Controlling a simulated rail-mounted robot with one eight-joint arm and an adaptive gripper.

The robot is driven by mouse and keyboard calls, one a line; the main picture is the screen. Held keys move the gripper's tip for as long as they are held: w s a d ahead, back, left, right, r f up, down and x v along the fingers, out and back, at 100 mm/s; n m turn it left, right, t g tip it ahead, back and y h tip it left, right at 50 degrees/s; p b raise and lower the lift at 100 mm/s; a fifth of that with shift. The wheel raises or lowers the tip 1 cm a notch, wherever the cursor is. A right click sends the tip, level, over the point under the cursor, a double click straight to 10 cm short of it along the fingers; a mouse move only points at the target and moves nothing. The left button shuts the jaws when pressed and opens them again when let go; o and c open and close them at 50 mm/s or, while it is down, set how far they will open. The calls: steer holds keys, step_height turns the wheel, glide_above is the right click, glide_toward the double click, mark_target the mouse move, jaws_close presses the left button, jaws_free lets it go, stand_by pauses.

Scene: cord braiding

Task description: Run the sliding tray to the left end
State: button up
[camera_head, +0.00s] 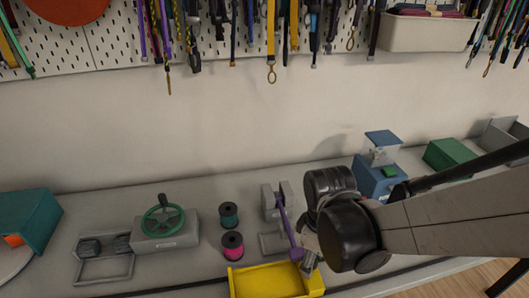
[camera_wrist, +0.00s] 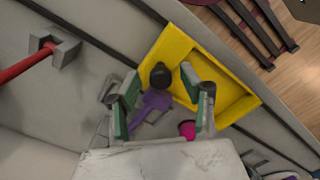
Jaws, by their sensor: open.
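The yellow tray (camera_head: 268,282) sits at the front edge of the bench in the head view, its lower part cut off by the frame. In the wrist view the tray (camera_wrist: 218,55) lies slanted beyond my fingers, with a raised rim and an empty floor. A round black knob (camera_wrist: 160,76) shows at the tray's near side, between my fingertips in the picture. My gripper (camera_wrist: 162,100) is open, with a finger on either side of the knob; contact cannot be told. In the head view my gripper (camera_head: 309,260) is over the tray's right end, partly hidden by my wrist.
A purple lever (camera_head: 287,222) on a grey stand (camera_head: 267,202) reaches down close beside my gripper. A green handwheel box (camera_head: 165,228) is farther left. A blue device (camera_head: 377,178) stands behind my arm.

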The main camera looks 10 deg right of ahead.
step_height(320, 180, up, 12)
stand_by(0.7)
steer(key=shift+f, duration=0.1)
